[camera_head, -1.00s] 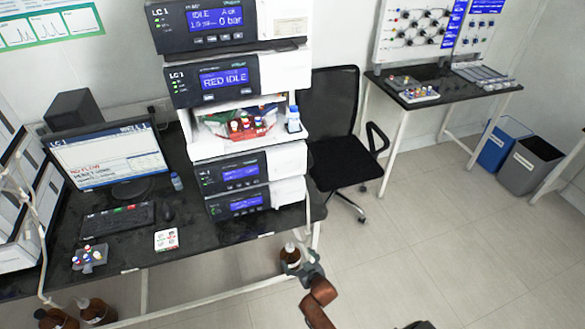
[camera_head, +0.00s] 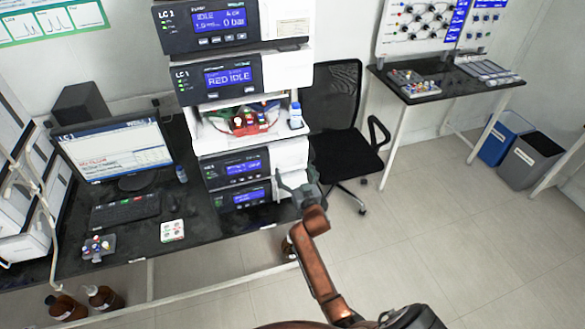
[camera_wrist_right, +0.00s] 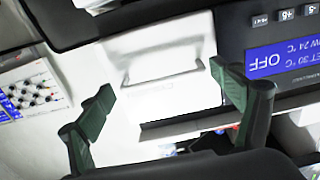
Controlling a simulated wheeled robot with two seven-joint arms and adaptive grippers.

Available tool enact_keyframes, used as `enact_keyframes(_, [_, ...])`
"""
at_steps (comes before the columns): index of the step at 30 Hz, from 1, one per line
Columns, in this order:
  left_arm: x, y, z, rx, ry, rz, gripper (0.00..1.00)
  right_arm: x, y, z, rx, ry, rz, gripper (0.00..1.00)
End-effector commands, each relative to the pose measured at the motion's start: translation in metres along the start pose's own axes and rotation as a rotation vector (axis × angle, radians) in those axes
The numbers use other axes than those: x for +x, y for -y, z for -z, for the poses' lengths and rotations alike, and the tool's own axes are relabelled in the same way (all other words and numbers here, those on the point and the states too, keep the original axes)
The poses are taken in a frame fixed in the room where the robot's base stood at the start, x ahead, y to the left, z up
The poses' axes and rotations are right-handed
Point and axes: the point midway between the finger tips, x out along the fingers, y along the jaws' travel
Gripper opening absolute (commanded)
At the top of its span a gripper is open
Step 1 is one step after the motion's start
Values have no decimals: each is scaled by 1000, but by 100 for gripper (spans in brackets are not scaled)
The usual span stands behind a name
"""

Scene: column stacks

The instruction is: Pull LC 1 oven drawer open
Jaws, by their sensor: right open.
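The LC 1 stack (camera_head: 222,85) stands on the dark bench. In the right wrist view, which looks upside down, a white drawer front (camera_wrist_right: 180,98) with a bar handle (camera_wrist_right: 165,72) sits beside a blue display (camera_wrist_right: 282,58) reading OFF and 30 °C. In the head view the white front (camera_head: 288,153) is right of the lower modules' displays; its handle cannot be made out. My right gripper (camera_head: 294,186) is in front of the stack's lower right side. In the wrist view its green fingertips (camera_wrist_right: 168,100) are apart, with nothing between them, near the handle. My left gripper is not in view.
A black chair (camera_head: 345,130) stands right of the stack. A monitor (camera_head: 115,150), keyboard (camera_head: 125,211) and vial rack (camera_head: 97,247) are on the bench at left. A small bottle (camera_head: 295,116) stands on the open shelf above. Brown bottles (camera_head: 66,307) are below the bench.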

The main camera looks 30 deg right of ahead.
Motion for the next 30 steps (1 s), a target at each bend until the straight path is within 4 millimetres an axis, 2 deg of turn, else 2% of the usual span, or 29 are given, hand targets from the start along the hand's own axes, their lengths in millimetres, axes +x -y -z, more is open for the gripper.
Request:
enact_keyframes(4, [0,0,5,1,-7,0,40,11,0,0,0,0,0,86])
enact_keyframes(13, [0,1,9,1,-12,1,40,12,0,0,0,0,1,85])
enact_keyframes(30, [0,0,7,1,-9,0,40,12,-1,0,-1,1,-1,46])
